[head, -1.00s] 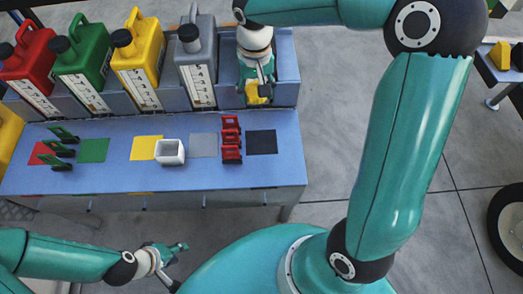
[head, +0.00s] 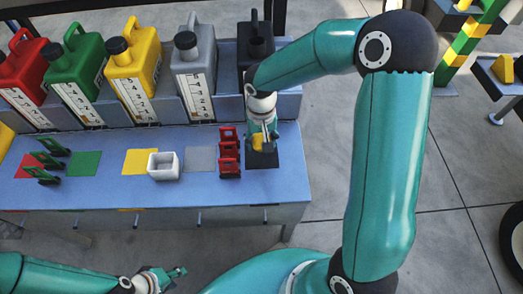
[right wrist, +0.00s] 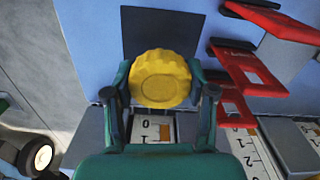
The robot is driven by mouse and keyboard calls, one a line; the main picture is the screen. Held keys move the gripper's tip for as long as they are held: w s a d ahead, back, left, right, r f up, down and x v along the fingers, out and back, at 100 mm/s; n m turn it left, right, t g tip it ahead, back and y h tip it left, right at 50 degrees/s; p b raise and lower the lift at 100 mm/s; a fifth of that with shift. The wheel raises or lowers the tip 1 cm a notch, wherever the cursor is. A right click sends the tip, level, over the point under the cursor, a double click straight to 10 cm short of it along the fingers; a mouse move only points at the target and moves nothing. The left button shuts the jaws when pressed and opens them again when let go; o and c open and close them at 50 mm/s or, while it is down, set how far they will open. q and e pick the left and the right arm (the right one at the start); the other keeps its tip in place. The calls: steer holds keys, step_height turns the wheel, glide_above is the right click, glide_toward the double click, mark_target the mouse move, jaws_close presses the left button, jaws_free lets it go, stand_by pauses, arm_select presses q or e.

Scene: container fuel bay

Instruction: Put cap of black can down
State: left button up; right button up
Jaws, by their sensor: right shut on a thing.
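My right gripper (head: 263,138) is shut on a yellow cap (right wrist: 160,78), whose round ribbed face shows between the fingers in the right wrist view. It is over the black square (head: 262,162) on the blue bench; that square also shows beyond the cap in the right wrist view (right wrist: 150,30). I cannot tell whether the cap touches it. The black can (head: 257,48) stands in the rack behind, partly hidden by my right arm. My left gripper (head: 172,277) is open and empty, low in front of the bench.
Red stands (head: 229,155) are close left of the black square. A white open box (head: 164,166) and green stands (head: 45,165) are further left. Grey (head: 193,60), yellow (head: 133,65), green (head: 80,60) and red (head: 25,62) cans fill the rack.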

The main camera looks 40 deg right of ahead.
mark_target(261, 156)
steer(key=shift+f+b, duration=0.5)
steer(key=shift+f, duration=1.75)
steer(key=shift+s+f+b, duration=0.1)
steer(key=shift+f+b, duration=0.45)
steer(key=shift+b, duration=0.2)
steer(key=o, duration=1)
steer(key=shift+o, duration=1.4)
steer(key=shift+f, duration=0.15)
